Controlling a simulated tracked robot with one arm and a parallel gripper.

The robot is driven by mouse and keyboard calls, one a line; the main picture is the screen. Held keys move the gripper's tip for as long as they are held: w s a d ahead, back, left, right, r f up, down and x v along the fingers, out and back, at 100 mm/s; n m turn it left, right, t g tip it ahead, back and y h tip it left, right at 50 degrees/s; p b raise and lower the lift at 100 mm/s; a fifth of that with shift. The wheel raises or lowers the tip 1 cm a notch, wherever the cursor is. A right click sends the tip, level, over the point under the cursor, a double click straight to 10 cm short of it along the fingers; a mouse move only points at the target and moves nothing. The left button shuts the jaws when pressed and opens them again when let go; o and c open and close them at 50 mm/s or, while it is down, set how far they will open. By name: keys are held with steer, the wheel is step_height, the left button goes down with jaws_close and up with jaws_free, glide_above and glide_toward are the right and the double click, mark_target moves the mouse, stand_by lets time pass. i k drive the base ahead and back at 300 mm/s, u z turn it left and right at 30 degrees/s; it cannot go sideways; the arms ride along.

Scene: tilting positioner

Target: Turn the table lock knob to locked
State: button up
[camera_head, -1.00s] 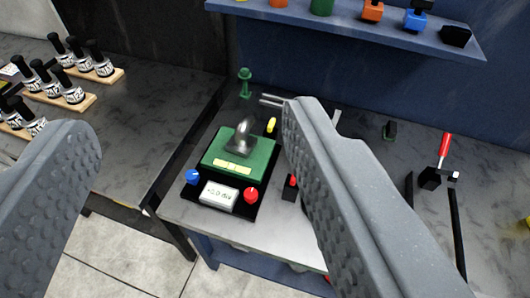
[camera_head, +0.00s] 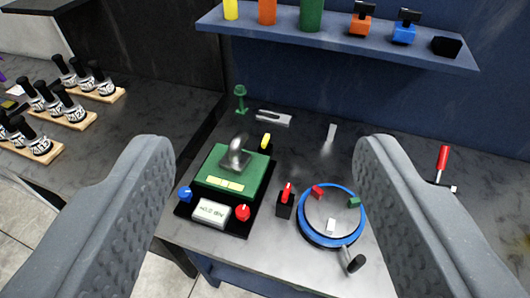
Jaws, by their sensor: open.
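My gripper (camera_head: 262,148) is open and empty, with its two fingers wide apart in the foreground. Between the fingers, farther off on the workbench, stands a small black block with a red knob (camera_head: 287,192) on top. To its right is a round turntable (camera_head: 329,239) with a blue rim, small coloured blocks and a black-handled crank. To its left is a green-topped device (camera_head: 224,166) with a blue knob (camera_head: 185,194), a red knob (camera_head: 243,213), a yellow piece (camera_head: 266,141) and a display. I cannot tell for sure which knob is the table lock.
A blue shelf (camera_head: 335,44) with coloured items hangs at the back. Black-handled tools (camera_head: 77,85) stand in wooden racks on the left bench.

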mark_target(264, 144)
steer(key=z, duration=0.05)
steer(key=i, duration=1)
steer(key=u, duration=0.6)
